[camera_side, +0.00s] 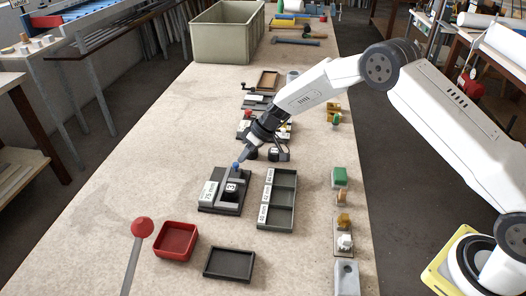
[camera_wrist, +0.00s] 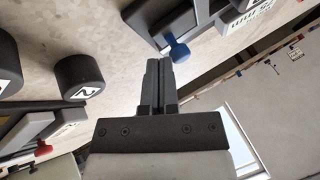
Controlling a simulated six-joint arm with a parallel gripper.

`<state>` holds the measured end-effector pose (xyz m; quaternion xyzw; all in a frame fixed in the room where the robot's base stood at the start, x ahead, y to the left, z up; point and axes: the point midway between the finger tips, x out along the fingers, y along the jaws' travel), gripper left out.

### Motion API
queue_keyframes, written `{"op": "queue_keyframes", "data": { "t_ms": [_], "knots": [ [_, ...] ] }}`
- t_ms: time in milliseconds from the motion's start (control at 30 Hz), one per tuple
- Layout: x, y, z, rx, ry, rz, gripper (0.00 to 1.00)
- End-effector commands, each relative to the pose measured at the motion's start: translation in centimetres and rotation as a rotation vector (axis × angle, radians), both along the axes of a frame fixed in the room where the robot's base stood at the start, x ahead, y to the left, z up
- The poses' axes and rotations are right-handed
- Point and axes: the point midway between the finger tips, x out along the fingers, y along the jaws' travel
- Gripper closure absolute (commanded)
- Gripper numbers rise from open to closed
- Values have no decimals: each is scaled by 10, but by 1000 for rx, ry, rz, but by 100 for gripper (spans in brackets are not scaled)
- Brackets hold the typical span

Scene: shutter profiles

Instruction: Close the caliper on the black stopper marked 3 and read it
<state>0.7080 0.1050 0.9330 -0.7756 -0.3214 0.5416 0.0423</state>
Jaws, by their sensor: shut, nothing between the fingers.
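The caliper (camera_side: 219,205) is a dark base with grey jaws and a white label, on the table left of the three-part tray. A black stopper with a white mark that looks like 3 (camera_side: 231,187) stands upright on it by the grey jaws; I cannot tell whether both jaws touch it. The caliper's blue knob (camera_side: 236,166) also shows in the wrist view (camera_wrist: 179,51). My gripper (camera_side: 240,158) is shut and empty, its fingertips (camera_wrist: 158,64) right beside the blue knob. I cannot tell whether they touch it.
A grey three-compartment tray (camera_side: 265,224) with labels stands right of the caliper. A red box (camera_side: 176,254) and a black tray (camera_side: 229,277) lie in front. A black stopper marked 2 (camera_wrist: 80,76) shows in the wrist view.

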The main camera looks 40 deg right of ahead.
Motion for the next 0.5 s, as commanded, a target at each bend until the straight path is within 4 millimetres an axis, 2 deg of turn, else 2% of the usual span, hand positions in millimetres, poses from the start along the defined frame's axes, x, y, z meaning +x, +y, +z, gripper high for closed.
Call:
{"op": "queue_keyframes", "data": {
  "t_ms": [300,500],
  "knots": [
    [-1,1,0,1,0,0,100],
    [-12,14,0,2,1,2,100]
  ]
}}
